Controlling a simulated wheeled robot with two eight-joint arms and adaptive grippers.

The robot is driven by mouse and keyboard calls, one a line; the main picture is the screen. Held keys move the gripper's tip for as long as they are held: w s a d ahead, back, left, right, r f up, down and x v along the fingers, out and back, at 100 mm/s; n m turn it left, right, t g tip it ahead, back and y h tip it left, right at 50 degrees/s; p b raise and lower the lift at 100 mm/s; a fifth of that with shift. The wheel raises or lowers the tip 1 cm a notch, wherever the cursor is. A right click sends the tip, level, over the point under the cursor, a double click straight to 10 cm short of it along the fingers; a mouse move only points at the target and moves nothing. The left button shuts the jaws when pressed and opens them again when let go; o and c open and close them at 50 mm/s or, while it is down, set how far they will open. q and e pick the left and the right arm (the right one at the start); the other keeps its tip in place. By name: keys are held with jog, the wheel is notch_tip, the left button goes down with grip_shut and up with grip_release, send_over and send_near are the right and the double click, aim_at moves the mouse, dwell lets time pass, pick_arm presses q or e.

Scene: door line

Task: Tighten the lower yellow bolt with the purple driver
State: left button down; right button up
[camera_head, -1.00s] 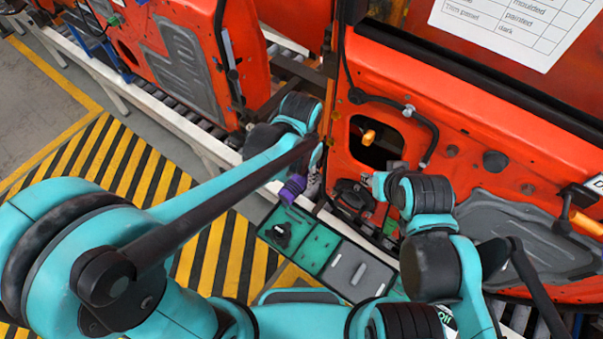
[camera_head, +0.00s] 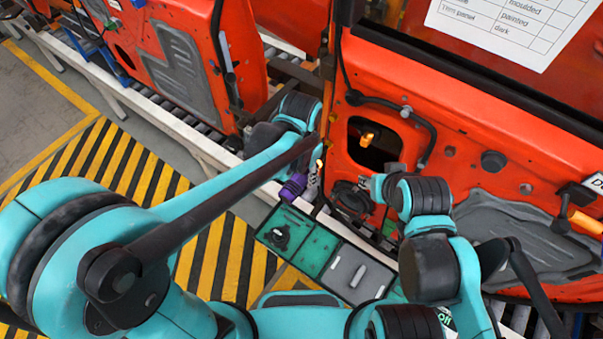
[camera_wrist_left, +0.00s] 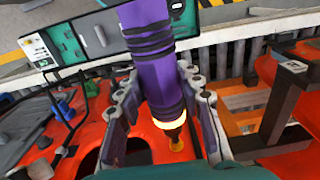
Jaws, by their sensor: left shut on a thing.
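My left gripper (camera_wrist_left: 160,100) is shut on the purple driver (camera_wrist_left: 152,60), which also shows beside the door edge in the head view (camera_head: 293,187). A glowing ring sits near the driver's front end. A yellow bolt (camera_wrist_left: 176,143) shows just past its tip in the left wrist view, against the orange door (camera_wrist_left: 85,135). I cannot tell whether tip and bolt touch. My right gripper (camera_head: 372,184) is close to the door, right of the left one; its fingers are too small to read.
A green and grey tray (camera_head: 318,245) with compartments lies below the grippers. The orange door (camera_head: 465,140) has a dark opening with a yellow-orange part (camera_head: 367,138) inside, black cables and an orange-handled item (camera_head: 585,222) at right. Another orange door (camera_head: 150,40) stands left. The striped floor is clear.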

aim_at(288, 190)
pick_arm(q)
jog(key=shift+w+d, duration=0.25)
jog(key=shift+w, duration=0.1)
dwell(1.0)
jog(key=shift+s+a, duration=0.45)
jog(key=shift+s, duration=0.2)
jog(key=shift+s+a, duration=0.7)
jog(key=shift+s, duration=0.25)
jog(key=shift+s+a, duration=0.45)
jog(key=shift+s, duration=0.2)
jog(key=shift+s+a, duration=0.45)
jog(key=shift+s, duration=0.15)
